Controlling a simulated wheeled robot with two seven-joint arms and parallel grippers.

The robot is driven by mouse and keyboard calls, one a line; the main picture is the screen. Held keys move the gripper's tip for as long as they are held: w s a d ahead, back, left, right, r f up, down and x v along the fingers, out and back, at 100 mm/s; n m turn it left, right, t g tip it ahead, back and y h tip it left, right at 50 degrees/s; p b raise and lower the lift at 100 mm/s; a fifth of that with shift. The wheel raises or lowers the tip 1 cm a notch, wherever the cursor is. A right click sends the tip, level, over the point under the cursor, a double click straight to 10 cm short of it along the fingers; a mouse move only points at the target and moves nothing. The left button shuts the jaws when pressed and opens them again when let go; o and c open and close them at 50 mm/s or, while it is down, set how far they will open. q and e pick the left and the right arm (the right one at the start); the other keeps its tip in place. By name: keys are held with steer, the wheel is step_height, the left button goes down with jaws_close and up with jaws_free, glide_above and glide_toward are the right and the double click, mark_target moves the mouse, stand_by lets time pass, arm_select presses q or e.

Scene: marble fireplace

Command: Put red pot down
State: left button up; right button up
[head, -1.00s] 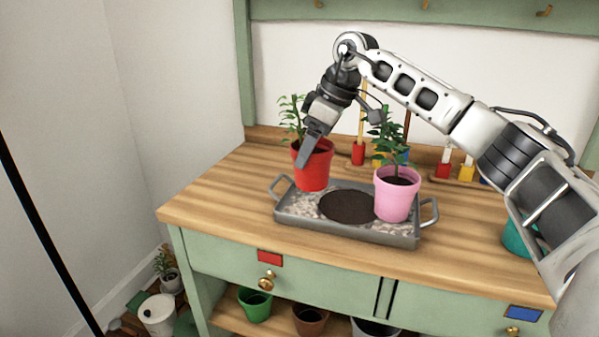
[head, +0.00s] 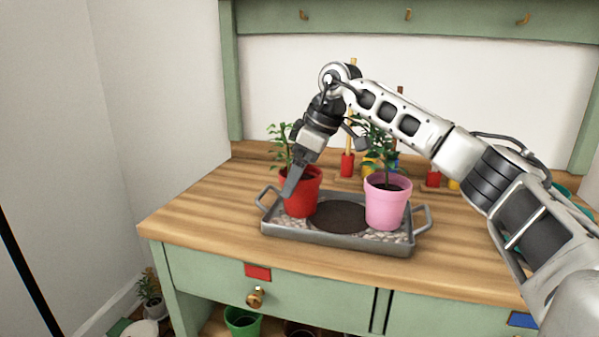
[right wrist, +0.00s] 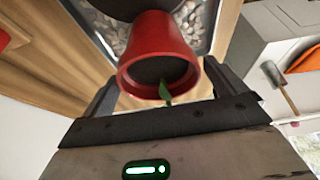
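The red pot (head: 306,195) with a leafy green plant (head: 281,145) is at the left end of the grey metal tray (head: 335,240). Its base appears to rest on the tray's pebbled bed, though exact contact is hard to tell. My right gripper (head: 292,182) reaches down over it, one finger along its front side. In the right wrist view the red pot (right wrist: 158,52) sits between the two fingers, which close on its sides. The pink pot (head: 386,208) with a plant stands upright on the tray's right part. My left gripper is not in view.
The tray stands on a wooden worktop (head: 200,210) with free room to its left. A dark round patch (head: 338,216) lies between the pots. Small-handled tools (head: 347,165) stand behind. A green pot (head: 242,322) sits on the shelf below.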

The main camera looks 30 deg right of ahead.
steer(key=p+v, duration=0.3)
steer(key=v, duration=0.9)
steer(key=shift+r, duration=0.1)
